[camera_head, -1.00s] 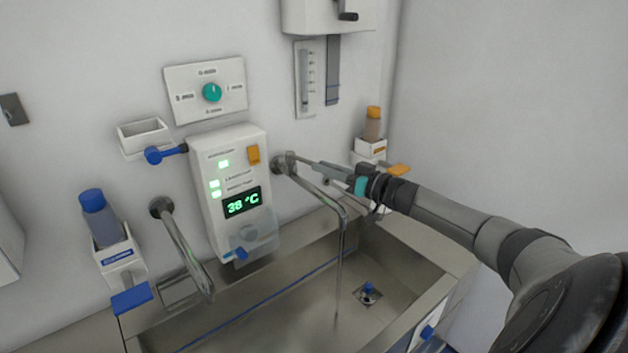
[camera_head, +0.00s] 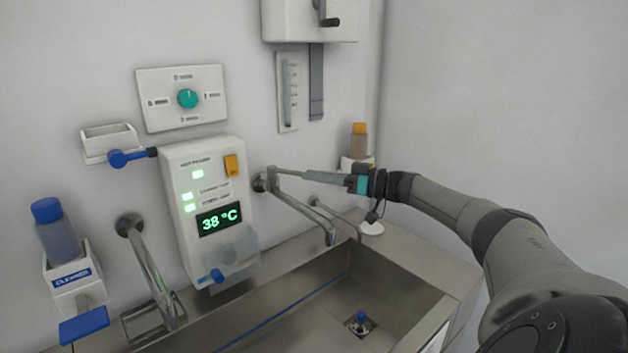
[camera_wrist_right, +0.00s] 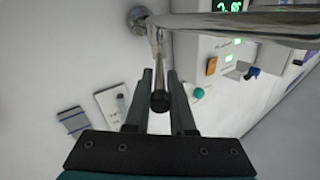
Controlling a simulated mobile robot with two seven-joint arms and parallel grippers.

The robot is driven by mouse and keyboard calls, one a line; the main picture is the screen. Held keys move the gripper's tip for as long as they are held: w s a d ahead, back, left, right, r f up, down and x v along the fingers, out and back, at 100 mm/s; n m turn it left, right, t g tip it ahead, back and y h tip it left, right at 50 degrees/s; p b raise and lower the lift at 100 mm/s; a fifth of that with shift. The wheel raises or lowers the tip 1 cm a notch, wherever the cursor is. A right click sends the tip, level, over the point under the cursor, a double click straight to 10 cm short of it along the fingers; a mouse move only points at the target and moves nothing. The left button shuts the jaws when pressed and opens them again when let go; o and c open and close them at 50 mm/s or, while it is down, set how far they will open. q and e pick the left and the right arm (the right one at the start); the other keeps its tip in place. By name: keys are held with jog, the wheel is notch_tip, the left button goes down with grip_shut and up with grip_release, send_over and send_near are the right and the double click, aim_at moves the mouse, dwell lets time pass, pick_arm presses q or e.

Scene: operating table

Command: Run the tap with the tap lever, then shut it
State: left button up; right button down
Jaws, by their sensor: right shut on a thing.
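The tap (camera_head: 300,208) is a metal spout coming from the wall right of the display unit, bending down over the sink. No water stream shows below its end. Its lever (camera_head: 288,172) is a thin metal rod at the spout's base, pointing right. My right gripper (camera_head: 312,176) reaches in from the right and is shut on the lever. In the right wrist view the lever's dark tip (camera_wrist_right: 160,101) lies between the two fingers (camera_wrist_right: 160,76), and the spout crosses above. The fingers partly hide the lever in the head view. My left gripper is not in view.
A second tap (camera_head: 150,270) stands left of the display unit (camera_head: 208,205), which reads 38 °C. Bottles sit in wall holders at the left (camera_head: 55,232) and behind my right arm (camera_head: 359,141).

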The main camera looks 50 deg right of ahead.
jog(key=c, duration=0.9)
grip_release()
jog(key=shift+w+f, duration=0.1)
jog(key=shift+d, duration=0.1)
jog(key=shift+p+v, duration=1.85)
jog(key=shift+v, duration=5.8)
jog(key=shift+r, duration=0.2)
